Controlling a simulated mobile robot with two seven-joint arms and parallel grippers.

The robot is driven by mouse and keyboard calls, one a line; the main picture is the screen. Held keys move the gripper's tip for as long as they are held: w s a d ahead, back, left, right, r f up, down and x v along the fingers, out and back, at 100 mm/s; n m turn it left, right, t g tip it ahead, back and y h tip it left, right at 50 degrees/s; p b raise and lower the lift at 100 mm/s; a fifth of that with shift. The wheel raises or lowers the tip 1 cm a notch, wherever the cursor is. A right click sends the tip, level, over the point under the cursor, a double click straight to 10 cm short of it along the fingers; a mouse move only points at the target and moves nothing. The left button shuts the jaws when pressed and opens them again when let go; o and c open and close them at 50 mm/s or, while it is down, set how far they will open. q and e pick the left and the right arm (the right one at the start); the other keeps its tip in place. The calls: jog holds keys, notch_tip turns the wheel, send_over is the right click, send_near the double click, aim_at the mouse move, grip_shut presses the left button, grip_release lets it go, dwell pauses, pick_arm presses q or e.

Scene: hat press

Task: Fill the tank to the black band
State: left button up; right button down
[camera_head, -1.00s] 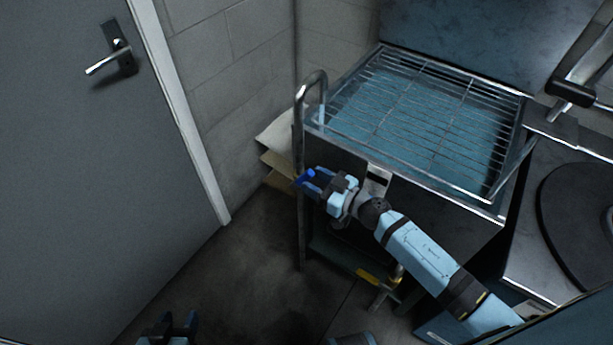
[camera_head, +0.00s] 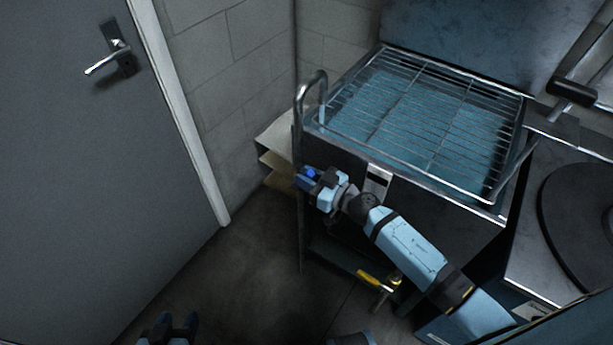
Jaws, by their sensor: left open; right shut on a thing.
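The tank (camera_head: 440,203) is a dark metal box with bluish water inside, under a wire rack (camera_head: 432,108). A bent metal pipe (camera_head: 312,78) rises at its left corner and curves over its edge. A blue handle (camera_head: 310,173) is on the pipe's lower part, partly hidden by my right gripper (camera_head: 307,179), which is shut on it. My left gripper (camera_head: 170,326) is open and empty at the bottom left, over the floor. I cannot make out a black band or the exact water level; no stream from the pipe can be made out.
A pale plate with a dark slot (camera_head: 377,183) is on the tank front. A yellow handle (camera_head: 371,278) sits low beneath the tank. A round dark plate (camera_head: 585,225) lies on the right.

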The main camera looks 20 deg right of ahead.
jog(key=b, duration=0.1)
jog(key=f+b, duration=0.1)
jog(key=b, duration=0.1)
jog(key=shift+s+d+f+t+y, duration=0.1)
jog(key=shift+s+d+t+y, duration=0.1)
jog(key=shift+t+y, duration=0.15)
pick_arm(q)
jog(key=w+d+r+t+h+b, duration=0.2)
jog(key=d+r+t+h+b, duration=0.3)
jog(key=r+b, duration=0.4)
jog(key=shift+w+d+t+h+b, duration=0.35)
jog(key=shift+d+t+b, duration=0.45)
jog(key=shift+b, duration=1.55)
pick_arm(e)
jog(key=shift+s+d+f+t+y, duration=0.3)
jog(key=shift+s+f+t+y, duration=0.15)
jog(key=shift+t+y, duration=0.3)
jog(key=shift+s+d+f+t+y, duration=0.35)
jog(key=shift+f+t+y, duration=0.2)
jog(key=shift+t, duration=0.4)
jog(key=shift+s+d+f+t+y, duration=0.25)
jog(key=shift+s+f+t+y, duration=0.2)
jog(key=shift+t+y, duration=0.3)
pick_arm(q)
jog(key=shift+r, duration=0.1)
pick_arm(e)
jog(key=c, duration=1)
grip_release()
